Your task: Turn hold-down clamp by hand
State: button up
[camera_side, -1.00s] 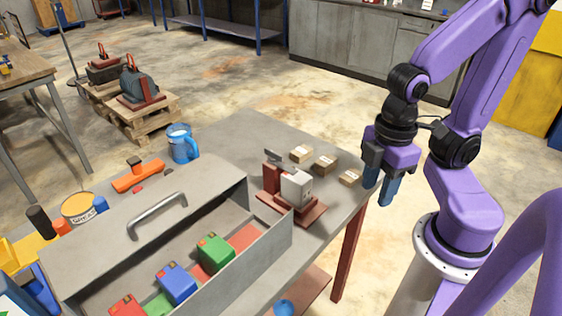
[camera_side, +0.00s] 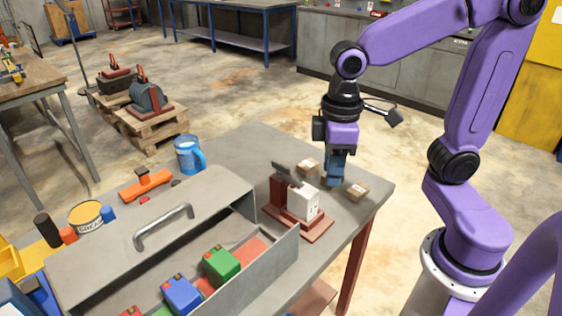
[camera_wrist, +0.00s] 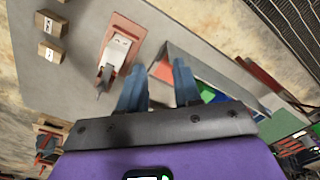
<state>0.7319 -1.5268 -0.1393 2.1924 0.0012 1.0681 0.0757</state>
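The hold-down clamp (camera_side: 300,222) stands on the grey workbench. It has a red base and upright, a white block, and a grey lever arm (camera_side: 286,175) that sticks up at a slant toward the upper left. In the wrist view the clamp (camera_wrist: 127,27) is at the upper middle, with its grey lever (camera_wrist: 103,78) pointing down-left. My gripper (camera_side: 335,182) hangs over the bench just right of and behind the clamp, apart from it as far as I can see. In the wrist view its two blue fingers (camera_wrist: 158,72) are spread with nothing between them.
Small cardboard boxes (camera_side: 357,190) stand behind and right of the clamp; my gripper hides one. A grey metal toolbox (camera_side: 265,275) with coloured blocks is in front-left. The bench's right edge is close.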

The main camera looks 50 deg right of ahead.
jog(key=w+d+r+m, duration=0.1)
jog(key=w+r+m, duration=0.3)
jog(key=w, duration=0.7)
notch_tip(320, 180, up, 2)
jog(key=m, duration=0.4)
send_over(280, 165)
notch_tip(280, 165, down, 17)
jog(key=shift+d+f, duration=0.1)
jog(key=shift+f, duration=0.05)
grip_shut()
dwell(0.7)
